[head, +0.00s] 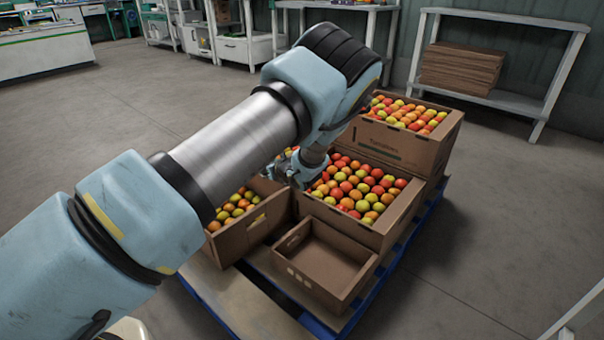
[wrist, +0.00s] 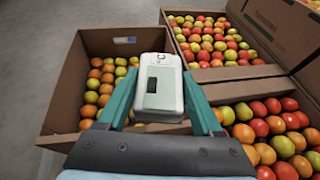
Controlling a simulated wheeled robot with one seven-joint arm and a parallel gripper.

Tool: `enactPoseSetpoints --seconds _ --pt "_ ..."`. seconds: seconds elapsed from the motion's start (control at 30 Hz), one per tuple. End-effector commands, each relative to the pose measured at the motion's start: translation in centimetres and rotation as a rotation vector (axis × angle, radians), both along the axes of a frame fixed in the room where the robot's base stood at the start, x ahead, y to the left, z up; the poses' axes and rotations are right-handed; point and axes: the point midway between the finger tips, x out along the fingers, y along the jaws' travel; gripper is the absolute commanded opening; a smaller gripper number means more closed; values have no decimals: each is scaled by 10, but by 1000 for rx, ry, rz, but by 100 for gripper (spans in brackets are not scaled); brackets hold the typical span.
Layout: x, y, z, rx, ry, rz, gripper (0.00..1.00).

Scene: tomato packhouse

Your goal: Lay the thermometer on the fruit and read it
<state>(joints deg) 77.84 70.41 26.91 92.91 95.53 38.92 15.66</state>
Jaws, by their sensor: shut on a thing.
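My gripper (wrist: 160,118) is shut on the thermometer (wrist: 168,72), a pale box-shaped device with a dark rectangular panel, in the wrist view. The thermometer is between the two teal fingers and hides part of the box behind it. It appears over the right part of a cardboard box of fruit (wrist: 59,96); I cannot tell its height above the fruit. In the head view my arm hides most of the gripper (head: 293,166), and the thermometer cannot be made out there.
In the head view, more full tomato boxes stand on a blue-edged pallet (head: 345,326), one box (head: 425,148) at the back right. A small empty carton (head: 330,258) stands in front. Shelving (head: 490,95) lines the wall. The floor left of the pallet is clear.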

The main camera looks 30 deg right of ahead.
Motion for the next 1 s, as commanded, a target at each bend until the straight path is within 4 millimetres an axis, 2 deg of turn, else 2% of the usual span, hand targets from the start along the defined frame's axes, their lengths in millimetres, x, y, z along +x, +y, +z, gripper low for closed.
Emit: enactPoseSetpoints --seconds 0.03,0.2,0.4,0.6,0.8,0.9,1.0 --pt "-4 -23 -19 -7 -2 -43 5" --pt "-22 -92 -30 -8 -2 -185 5" --pt "-49 -167 -34 -8 -3 -343 5" --pt "-81 -226 -27 -7 -2 -478 5" --pt "-101 -257 -17 -4 -1 -552 5" --pt "-106 -263 -16 -1 0 -567 5" --pt "-107 -264 -26 1 1 -572 5"
